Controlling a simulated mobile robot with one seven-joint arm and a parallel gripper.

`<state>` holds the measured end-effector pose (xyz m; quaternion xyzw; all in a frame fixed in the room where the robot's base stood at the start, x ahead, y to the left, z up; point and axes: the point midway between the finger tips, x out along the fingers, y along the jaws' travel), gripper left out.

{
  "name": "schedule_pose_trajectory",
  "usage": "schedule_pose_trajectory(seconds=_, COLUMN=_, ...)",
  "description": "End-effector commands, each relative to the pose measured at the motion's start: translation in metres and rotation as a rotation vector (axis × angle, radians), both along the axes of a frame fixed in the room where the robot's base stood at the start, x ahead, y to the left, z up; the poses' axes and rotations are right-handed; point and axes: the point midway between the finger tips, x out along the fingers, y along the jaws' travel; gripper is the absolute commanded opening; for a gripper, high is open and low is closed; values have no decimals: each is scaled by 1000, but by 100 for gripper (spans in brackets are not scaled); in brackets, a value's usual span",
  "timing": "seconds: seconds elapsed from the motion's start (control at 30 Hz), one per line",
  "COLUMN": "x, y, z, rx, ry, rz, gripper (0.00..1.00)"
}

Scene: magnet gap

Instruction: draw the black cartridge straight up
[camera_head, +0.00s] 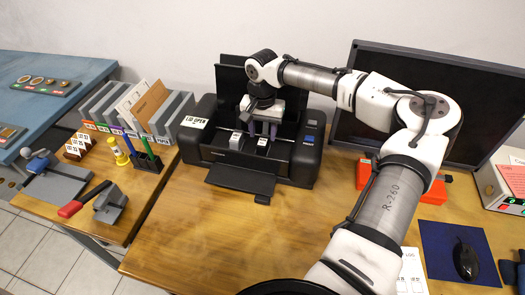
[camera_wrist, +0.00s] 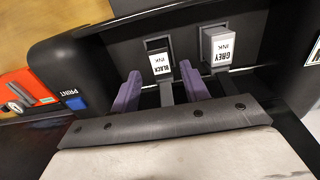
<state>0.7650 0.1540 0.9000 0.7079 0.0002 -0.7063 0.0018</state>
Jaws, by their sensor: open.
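The black cartridge (camera_head: 262,147) sits in the open printer (camera_head: 300,158), its label showing in the head view. In the wrist view the black cartridge (camera_wrist: 158,63) reads "BLACK INK" and sits low in its slot. My gripper (camera_head: 263,128) is over the printer opening. In the wrist view my gripper (camera_wrist: 160,72) is open, with one purple finger on each side of the black cartridge in the picture. I cannot tell whether either finger touches it. The grey cartridge (camera_wrist: 218,46) stands beside it, close to the right finger; it also shows in the head view (camera_head: 236,140).
The raised lid (camera_head: 229,78) stands behind the opening. A blue PRINT button (camera_wrist: 76,103) is on the printer's rim. A monitor (camera_head: 440,70) and a red box (camera_head: 433,191) are to the right. A file rack (camera_head: 178,110) is to the left. The table in front is clear.

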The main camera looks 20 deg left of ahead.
Motion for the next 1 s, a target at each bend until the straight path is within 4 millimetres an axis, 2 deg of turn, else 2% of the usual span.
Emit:
schedule_pose_trajectory(seconds=0.1, x=-1, y=1, z=-14, rx=4, ry=5, rz=1, gripper=45)
schedule_pose_trajectory(seconds=0.2, x=-1, y=1, z=-19, rx=4, ry=4, rz=1, gripper=45)
schedule_pose_trajectory(seconds=0.5, x=0, y=0, z=-21, rx=2, ry=1, rz=0, gripper=45)
schedule_pose_trajectory(seconds=1.0, x=0, y=0, z=-21, rx=2, ry=2, rz=1, gripper=12)
